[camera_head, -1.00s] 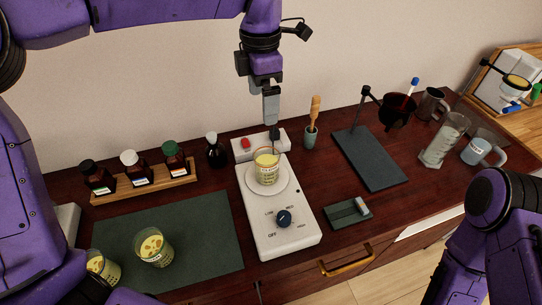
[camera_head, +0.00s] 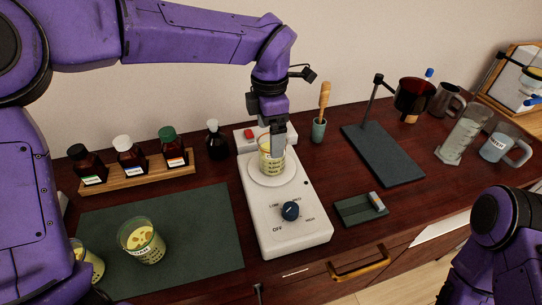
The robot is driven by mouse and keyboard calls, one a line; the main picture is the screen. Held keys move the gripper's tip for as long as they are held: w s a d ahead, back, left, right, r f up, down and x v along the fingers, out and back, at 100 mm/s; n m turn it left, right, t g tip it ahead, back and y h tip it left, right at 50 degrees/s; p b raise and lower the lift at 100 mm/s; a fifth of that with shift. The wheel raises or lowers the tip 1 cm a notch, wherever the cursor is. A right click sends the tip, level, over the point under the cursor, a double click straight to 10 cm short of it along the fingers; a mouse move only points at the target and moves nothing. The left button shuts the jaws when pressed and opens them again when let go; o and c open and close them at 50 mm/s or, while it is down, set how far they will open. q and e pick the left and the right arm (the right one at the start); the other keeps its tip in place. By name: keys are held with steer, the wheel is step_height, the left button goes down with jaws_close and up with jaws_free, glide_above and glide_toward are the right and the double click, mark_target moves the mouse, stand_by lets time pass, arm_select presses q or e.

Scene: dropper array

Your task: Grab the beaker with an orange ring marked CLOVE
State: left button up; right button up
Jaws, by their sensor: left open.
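A glass beaker (camera_head: 270,168) with yellowish contents and dark print stands on the white hot plate's round top. A second beaker (camera_head: 142,241) with yellow contents stands on the dark green mat. A third beaker (camera_head: 90,262) is partly hidden by my arm at the lower left. I cannot read CLOVE or make out an orange ring on any of them. My left gripper (camera_head: 278,150) is open and points down at the beaker on the hot plate, its fingers overlapping the beaker's rim. I cannot tell whether they touch it. My right gripper is out of view.
The hot plate (camera_head: 282,226) has a blue knob. A wooden rack (camera_head: 140,178) holds several capped bottles, with a dropper bottle (camera_head: 216,140) beside it. A green pot (camera_head: 318,130) stands behind. A dark stand (camera_head: 385,155), cylinder (camera_head: 462,137) and jug (camera_head: 498,145) are at right.

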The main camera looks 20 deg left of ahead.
arm_select(q)
steer(key=f, duration=0.2)
steer(key=f+p, duration=0.1)
steer(key=f, duration=0.2)
steer(key=shift+w+d+f, duration=0.15)
steer(key=shift+d+f, duration=0.05)
steer(key=shift+f, duration=0.15)
steer(key=c, duration=1.3)
steer(key=shift+c, duration=0.2)
steer(key=shift+r, duration=0.15)
